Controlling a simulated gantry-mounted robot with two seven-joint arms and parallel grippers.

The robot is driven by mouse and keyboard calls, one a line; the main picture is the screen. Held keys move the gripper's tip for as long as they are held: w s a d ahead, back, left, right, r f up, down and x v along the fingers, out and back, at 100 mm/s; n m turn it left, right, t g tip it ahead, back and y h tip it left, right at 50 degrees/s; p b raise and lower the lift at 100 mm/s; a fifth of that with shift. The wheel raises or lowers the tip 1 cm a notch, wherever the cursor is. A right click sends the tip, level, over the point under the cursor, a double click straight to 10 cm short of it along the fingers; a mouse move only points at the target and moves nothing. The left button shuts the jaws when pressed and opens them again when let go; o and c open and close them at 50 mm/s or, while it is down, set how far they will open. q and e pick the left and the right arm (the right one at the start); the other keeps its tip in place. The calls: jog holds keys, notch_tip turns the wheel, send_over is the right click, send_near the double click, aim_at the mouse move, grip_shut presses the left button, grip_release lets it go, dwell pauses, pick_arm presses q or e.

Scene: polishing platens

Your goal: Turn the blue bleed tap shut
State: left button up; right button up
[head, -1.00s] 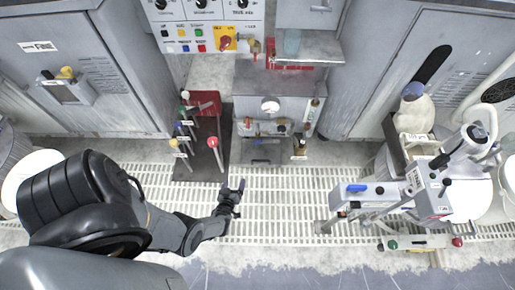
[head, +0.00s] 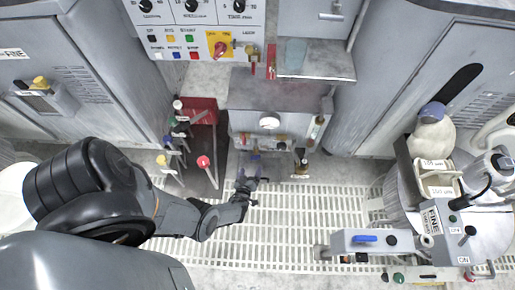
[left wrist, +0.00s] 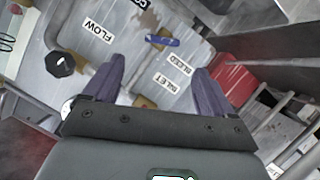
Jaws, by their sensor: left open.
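The blue bleed tap (left wrist: 162,41) is a small blue lever on a brass fitting, on a grey panel near the BLEED label (left wrist: 180,62) in the left wrist view. My left gripper (left wrist: 160,64) is open, with its two purple fingers apart and nothing between them. The tap lies just beyond the fingertips, roughly midway between them, apart from both. In the head view, my left gripper (head: 253,168) is in front of the low grey cabinet (head: 300,103); I cannot clearly make out the bleed tap there. My right gripper is not in view.
A black knob (left wrist: 62,63) sits beside the FLOW label. A rack of upright colour-topped rods (head: 204,162) stands left of my gripper.

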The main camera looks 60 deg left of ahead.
aim_at(255, 158)
pick_arm(q)
jog(key=b+x, duration=0.6)
jog(key=x, duration=0.4)
jog(key=shift+f, duration=0.1)
jog(key=shift+a+f, duration=0.1)
jog(key=shift+a, duration=0.05)
jog(key=shift+b, duration=0.3)
jog(key=shift+w, duration=0.1)
jog(key=shift+c, duration=0.3)
